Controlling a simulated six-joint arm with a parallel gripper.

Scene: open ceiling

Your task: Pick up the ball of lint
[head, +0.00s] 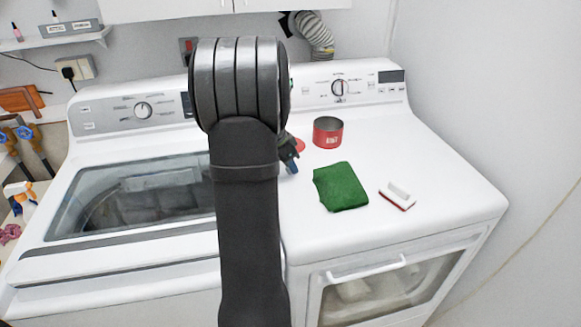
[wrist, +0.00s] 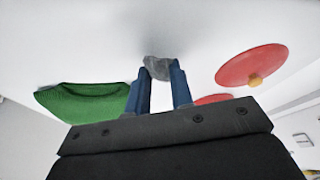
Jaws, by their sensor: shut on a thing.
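The ball of lint (wrist: 158,67) is a small grey lump between the tips of my gripper's blue fingers (wrist: 162,74) in the wrist view. The fingers are shut on it, one at each side. Whether it touches the white surface below cannot be told. In the head view my gripper (head: 291,163) shows only in part beside my dark arm, over the dryer top, left of the green cloth. The lint cannot be made out there.
The folded green cloth (head: 340,186) lies on the white dryer top (head: 430,165). Behind it stands an open red tin (head: 327,132); a red-and-white brush (head: 397,195) lies to its right. A red lid with a tan knob (wrist: 252,66) is right of the fingers. The washer (head: 110,255) is at left.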

